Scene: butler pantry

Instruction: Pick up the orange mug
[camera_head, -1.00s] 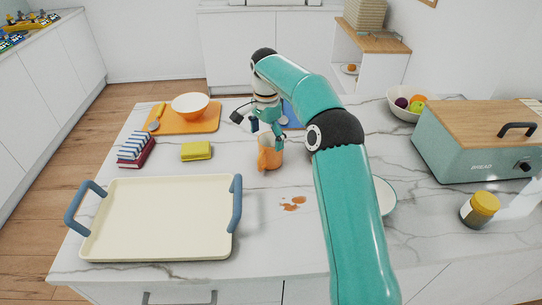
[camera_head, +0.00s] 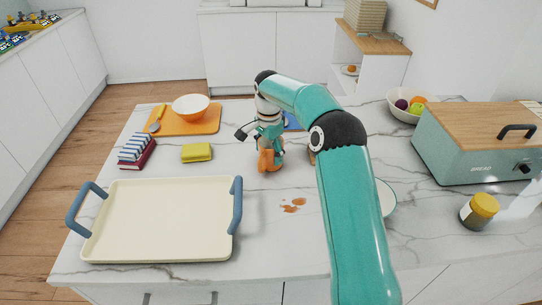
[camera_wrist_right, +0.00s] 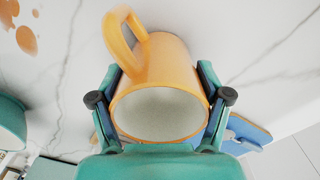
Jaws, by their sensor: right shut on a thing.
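The orange mug (camera_head: 268,161) stands on the white marble counter in the middle of the head view, its handle toward the front. My right gripper (camera_head: 271,146) is around it from above. In the right wrist view the mug (camera_wrist_right: 166,66) lies between the two fingers of my right gripper (camera_wrist_right: 160,100), which touch its sides near the rim. Its pale inside faces the camera and looks empty. My left gripper is not in any view.
A cream tray (camera_head: 160,250) with blue handles fills the front left. Behind it are a yellow sponge (camera_head: 197,152), a striped cloth stack (camera_head: 138,150) and an orange board (camera_head: 205,126) with a bowl (camera_head: 190,107). Brown spill spots (camera_head: 293,205) lie before the mug. A bread box (camera_head: 470,160) stands right.

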